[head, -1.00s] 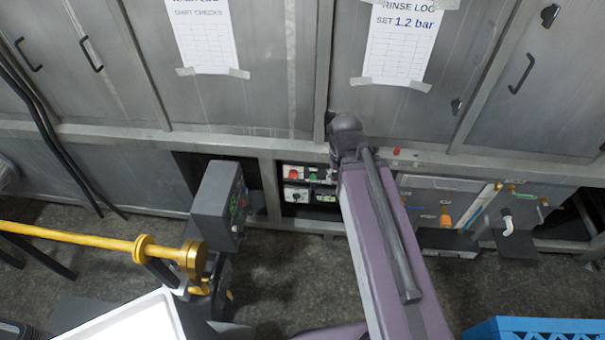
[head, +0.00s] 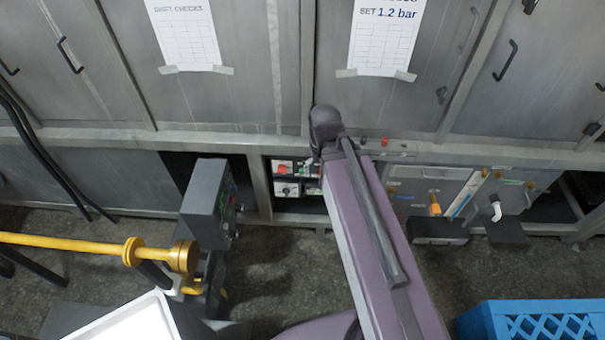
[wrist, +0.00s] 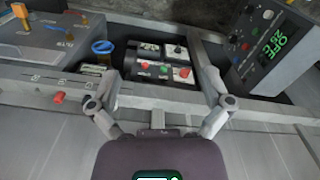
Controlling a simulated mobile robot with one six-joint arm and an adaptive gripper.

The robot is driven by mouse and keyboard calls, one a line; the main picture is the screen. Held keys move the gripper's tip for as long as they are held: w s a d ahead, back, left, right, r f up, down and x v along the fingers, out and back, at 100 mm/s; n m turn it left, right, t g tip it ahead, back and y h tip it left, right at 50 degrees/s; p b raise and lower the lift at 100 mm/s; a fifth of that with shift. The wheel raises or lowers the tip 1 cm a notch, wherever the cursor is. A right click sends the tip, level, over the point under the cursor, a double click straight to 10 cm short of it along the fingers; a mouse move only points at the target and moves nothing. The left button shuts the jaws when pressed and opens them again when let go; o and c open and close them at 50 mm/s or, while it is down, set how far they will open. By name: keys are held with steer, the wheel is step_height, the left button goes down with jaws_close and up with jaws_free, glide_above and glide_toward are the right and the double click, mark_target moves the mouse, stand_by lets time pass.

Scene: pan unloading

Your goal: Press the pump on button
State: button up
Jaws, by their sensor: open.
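A small control panel (head: 274,180) sits in a low recess under the bench, partly hidden behind my arm in the head view. It shows a red button (head: 284,167), a green button (head: 303,169) and a knob (head: 287,189). The head view hides my gripper behind the arm.
A grey control box (head: 203,205) with a lit display (wrist: 270,45) stands beside the recess. A separate red button (wrist: 58,97) is on the bench edge. A yellow bar (head: 80,243), a white tray (head: 130,318) and a blue crate (head: 540,308) are nearer.

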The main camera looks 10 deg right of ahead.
jaws_close()
steer(key=shift+a, duration=0.1)
stand_by(1.3)
